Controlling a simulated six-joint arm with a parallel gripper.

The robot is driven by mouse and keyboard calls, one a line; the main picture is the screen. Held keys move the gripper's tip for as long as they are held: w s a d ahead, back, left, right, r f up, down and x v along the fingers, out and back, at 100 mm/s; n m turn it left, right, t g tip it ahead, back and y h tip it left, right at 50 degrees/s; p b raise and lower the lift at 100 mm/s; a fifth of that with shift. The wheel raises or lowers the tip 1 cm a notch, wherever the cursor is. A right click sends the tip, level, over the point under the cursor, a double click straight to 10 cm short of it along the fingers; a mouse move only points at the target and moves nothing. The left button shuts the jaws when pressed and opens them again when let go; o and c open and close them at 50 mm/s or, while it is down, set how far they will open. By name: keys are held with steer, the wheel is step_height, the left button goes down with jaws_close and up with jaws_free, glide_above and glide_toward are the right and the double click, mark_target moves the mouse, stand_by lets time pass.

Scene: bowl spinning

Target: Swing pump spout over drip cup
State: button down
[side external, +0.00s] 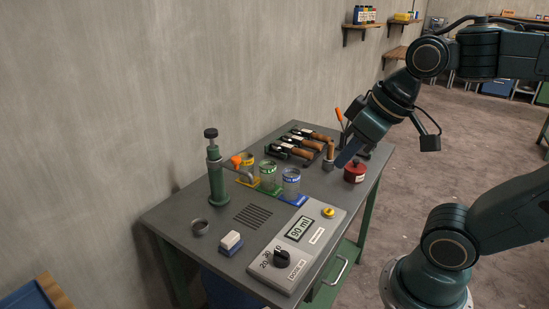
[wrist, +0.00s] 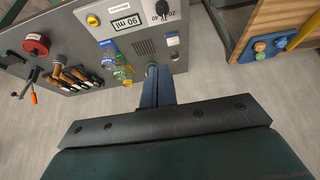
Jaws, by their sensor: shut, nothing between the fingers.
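The green pump (side external: 217,181) stands upright at the back left of the workbench, with a dark knob on top. Its spout has an orange tip (side external: 236,160) that points right, toward the jar on the yellow pad. The drip cup, seemingly the small grey round cup (side external: 200,227), sits on the bench in front of the pump, apart from the spout tip. My gripper (side external: 343,160) is shut and empty above the right side of the bench, well away from the pump. In the wrist view, my gripper (wrist: 152,70) hides most of the pump.
Glass jars stand on yellow, green (side external: 268,177) and blue (side external: 291,182) pads. A control box (side external: 297,243) reads 90 ml. A wall stands behind.

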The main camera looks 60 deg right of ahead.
steer(key=w+d+r+y, duration=0.1)
steer(key=w+d, duration=0.2)
steer(key=w, duration=0.6)
steer(key=w+d+r+y, duration=0.1)
steer(key=w+d, duration=0.2)
steer(key=w, duration=0.6)
steer(key=w+d+f+y, duration=0.1)
steer(key=w+d+f, duration=0.3)
steer(key=d, duration=0.3)
steer(key=w+d+f+y, duration=0.1)
steer(key=w+d+f, duration=0.2)
steer(key=w+d, duration=0.3)
steer(key=shift+w+d+f+m, duration=0.15)
steer(key=shift+d+f+m, duration=0.2)
steer(key=shift+d, duration=0.45)
steer(key=shift+f, duration=0.15)
glide_toward(236, 168)
steer(key=w+d+f, duration=0.2)
steer(key=w+f, duration=0.1)
steer(key=shift+w+a+f, duration=0.25)
steer(key=shift+w+a, duration=0.05)
steer(key=shift+a, duration=0.25)
